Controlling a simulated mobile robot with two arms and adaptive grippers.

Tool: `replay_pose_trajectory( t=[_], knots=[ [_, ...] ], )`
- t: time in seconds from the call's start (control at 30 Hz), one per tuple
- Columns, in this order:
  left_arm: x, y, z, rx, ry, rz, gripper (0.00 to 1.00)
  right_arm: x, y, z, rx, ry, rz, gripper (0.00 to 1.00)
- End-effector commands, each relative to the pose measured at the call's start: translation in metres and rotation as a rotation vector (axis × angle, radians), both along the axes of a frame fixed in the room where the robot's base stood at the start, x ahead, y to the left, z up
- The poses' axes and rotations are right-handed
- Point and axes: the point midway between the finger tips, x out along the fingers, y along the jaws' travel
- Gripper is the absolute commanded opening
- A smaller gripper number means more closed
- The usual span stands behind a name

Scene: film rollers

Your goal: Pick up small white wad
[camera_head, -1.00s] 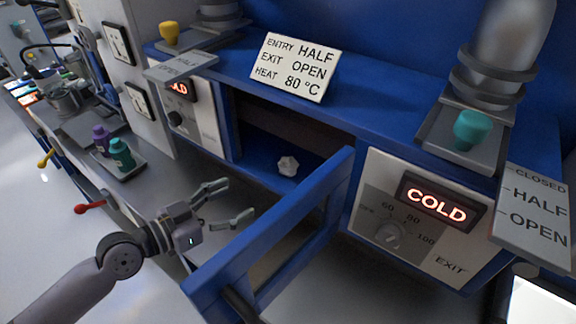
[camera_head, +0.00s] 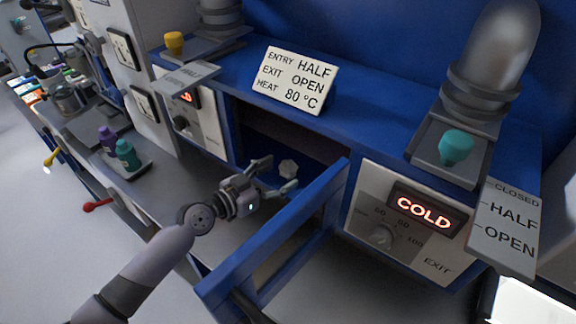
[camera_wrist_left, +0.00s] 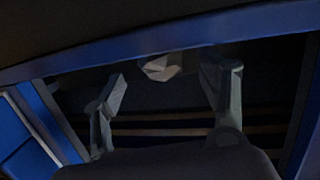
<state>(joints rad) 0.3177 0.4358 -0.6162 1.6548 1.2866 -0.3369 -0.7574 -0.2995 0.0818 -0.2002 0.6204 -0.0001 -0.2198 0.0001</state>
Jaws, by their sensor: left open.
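The small white wad (camera_head: 288,168) lies inside the open compartment of the blue machine, on its dark floor. My left gripper (camera_head: 278,175) is open at the compartment's mouth, with its fingers pointing in toward the wad. In the left wrist view the wad (camera_wrist_left: 163,66) shows beyond and between the two spread fingertips (camera_wrist_left: 168,80), nearer the right finger. It is not gripped. My right gripper is not in view.
The blue door (camera_head: 275,240) stands swung open just right of my left arm. A control panel reading COLD (camera_head: 425,205) is to its right. A sign (camera_head: 295,80) stands on the blue top. A tray with purple and teal bottles (camera_head: 126,152) is at the left.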

Motion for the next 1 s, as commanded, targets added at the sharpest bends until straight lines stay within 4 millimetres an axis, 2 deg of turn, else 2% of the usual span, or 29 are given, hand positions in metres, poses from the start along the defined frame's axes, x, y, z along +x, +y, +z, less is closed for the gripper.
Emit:
replay_pose_trajectory(
  t=[0.1,0.23,0.57,1.0],
  knots=[
    [0.015,-0.013,0.006,-0.003,-0.001,0.001,0.66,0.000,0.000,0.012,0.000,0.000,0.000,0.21],
    [0.026,-0.024,0.000,-0.003,0.000,0.000,0.66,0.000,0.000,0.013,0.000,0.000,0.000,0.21],
    [0.029,-0.028,-0.003,-0.001,-0.001,0.000,0.66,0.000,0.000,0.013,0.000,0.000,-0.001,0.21],
    [0.029,-0.028,-0.003,-0.001,-0.001,0.000,0.36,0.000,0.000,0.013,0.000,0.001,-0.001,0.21]
  ],
)
